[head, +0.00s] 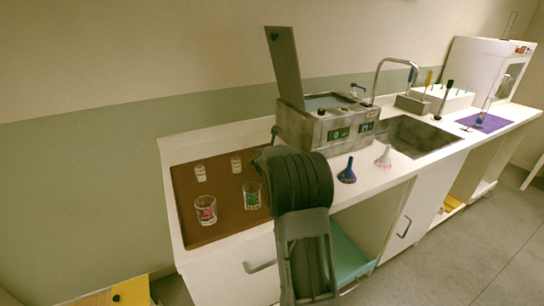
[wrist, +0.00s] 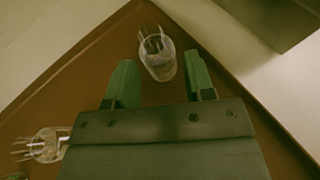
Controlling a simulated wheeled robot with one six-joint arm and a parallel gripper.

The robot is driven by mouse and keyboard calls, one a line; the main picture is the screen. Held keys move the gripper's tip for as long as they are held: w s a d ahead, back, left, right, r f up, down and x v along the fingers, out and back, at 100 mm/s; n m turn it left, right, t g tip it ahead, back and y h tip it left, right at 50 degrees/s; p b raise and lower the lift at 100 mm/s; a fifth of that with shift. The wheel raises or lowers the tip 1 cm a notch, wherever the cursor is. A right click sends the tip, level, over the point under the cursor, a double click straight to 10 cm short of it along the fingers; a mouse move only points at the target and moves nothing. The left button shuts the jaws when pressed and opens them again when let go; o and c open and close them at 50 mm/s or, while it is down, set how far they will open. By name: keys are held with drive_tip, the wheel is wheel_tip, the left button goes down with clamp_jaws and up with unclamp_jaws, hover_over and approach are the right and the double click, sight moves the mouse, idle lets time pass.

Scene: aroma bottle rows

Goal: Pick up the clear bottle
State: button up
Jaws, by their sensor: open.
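Two small clear bottles stand on the brown tray (head: 212,231) in the head view, the left one (head: 200,173) and the right one (head: 236,164), both toward the tray's back. In the wrist view a clear bottle (wrist: 158,58) is ahead of my gripper (wrist: 162,82), roughly centred between its green fingertips, with a gap on each side. My gripper is open and empty. Another clear glass piece (wrist: 40,146) lies left of the gripper in the wrist view. I cannot tell for sure which head-view bottle is between the fingers. My arm hides the gripper in the head view.
Two glass beakers, one with red marks (head: 206,209) and one with green marks (head: 252,196), stand at the tray's front. A grey machine (head: 325,128) with a raised lid stands right of the tray.

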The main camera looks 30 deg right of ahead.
drive_tip(key=shift+p+x, duration=0.7)
drive_tip(key=shift+x, duration=1.95)
drive_tip(key=shift+a, duration=0.1)
drive_tip(key=c, duration=0.6)
drive_tip(key=shift+c, duration=0.2)
drive_tip(key=shift+r, duration=0.1)
